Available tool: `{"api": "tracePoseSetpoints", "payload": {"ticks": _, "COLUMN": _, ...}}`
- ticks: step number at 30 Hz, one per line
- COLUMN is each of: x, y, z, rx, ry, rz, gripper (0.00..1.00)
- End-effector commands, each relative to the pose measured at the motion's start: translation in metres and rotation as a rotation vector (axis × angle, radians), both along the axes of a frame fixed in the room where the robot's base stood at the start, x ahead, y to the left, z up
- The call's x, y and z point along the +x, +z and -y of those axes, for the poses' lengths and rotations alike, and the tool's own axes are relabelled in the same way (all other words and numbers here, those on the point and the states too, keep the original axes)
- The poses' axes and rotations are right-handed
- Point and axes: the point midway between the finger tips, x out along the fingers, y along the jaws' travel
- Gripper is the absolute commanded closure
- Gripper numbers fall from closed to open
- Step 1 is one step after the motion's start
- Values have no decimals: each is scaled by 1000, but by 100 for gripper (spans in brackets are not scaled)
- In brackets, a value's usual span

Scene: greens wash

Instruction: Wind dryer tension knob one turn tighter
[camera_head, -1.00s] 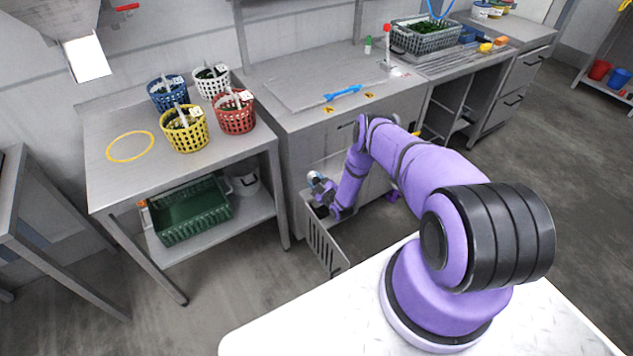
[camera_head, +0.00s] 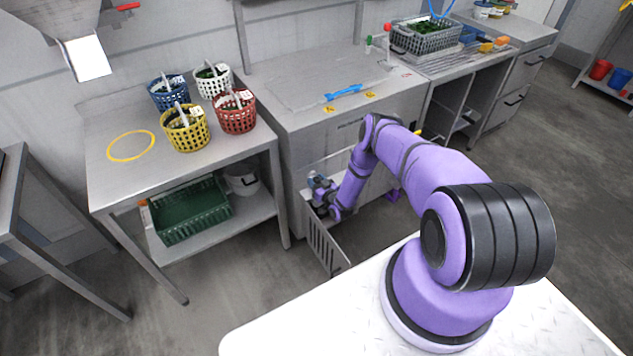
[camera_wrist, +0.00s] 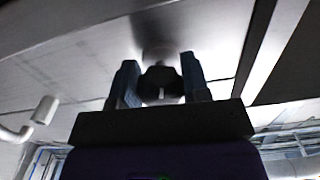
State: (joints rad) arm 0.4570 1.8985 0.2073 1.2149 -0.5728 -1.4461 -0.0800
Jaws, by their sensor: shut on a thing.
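My gripper (camera_wrist: 160,82) shows in the wrist view with its two fingers shut on a dark round knob (camera_wrist: 161,78) with a pale mark on it. The knob sits below a blurred metal surface at the top of the picture. In the head view my gripper (camera_head: 315,183) is at the opening in the front of the steel cabinet, behind the hanging open grille door (camera_head: 325,246). The knob is hard to make out there, hidden by my wrist.
A steel table (camera_head: 105,178) at the left holds several colored baskets, with a green crate (camera_head: 190,213) and a white bucket (camera_head: 243,181) on its shelf. A blue tool (camera_head: 345,91) lies on the cabinet top. The open door stands close to my arm. Floor in front is clear.

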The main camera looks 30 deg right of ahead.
Motion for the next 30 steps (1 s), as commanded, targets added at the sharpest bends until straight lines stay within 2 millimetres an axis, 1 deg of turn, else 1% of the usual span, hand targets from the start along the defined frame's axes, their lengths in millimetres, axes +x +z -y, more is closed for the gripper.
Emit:
{"api": "tracePoseSetpoints", "payload": {"ticks": 4, "x": 0, "y": 0, "z": 0, "rx": 72, "ry": -1, "rz": -4, "gripper": 81}}
{"api": "tracePoseSetpoints", "payload": {"ticks": 10, "x": 0, "y": 0, "z": 0, "rx": 127, "ry": -1, "rz": -8, "gripper": 81}}
{"api": "tracePoseSetpoints", "payload": {"ticks": 25, "x": 0, "y": 0, "z": -1, "rx": 144, "ry": 0, "rz": -9, "gripper": 81}}
{"api": "tracePoseSetpoints", "payload": {"ticks": 26, "x": 0, "y": 0, "z": 0, "rx": 144, "ry": 0, "rz": -9, "gripper": 55}}
{"api": "tracePoseSetpoints", "payload": {"ticks": 27, "x": 0, "y": 0, "z": 0, "rx": 144, "ry": 0, "rz": -9, "gripper": 46}}
{"api": "tracePoseSetpoints", "payload": {"ticks": 29, "x": 0, "y": 0, "z": -1, "rx": 144, "ry": 0, "rz": -9, "gripper": 32}}
{"api": "tracePoseSetpoints", "payload": {"ticks": 30, "x": 0, "y": 0, "z": 0, "rx": 144, "ry": 0, "rz": -9, "gripper": 32}}
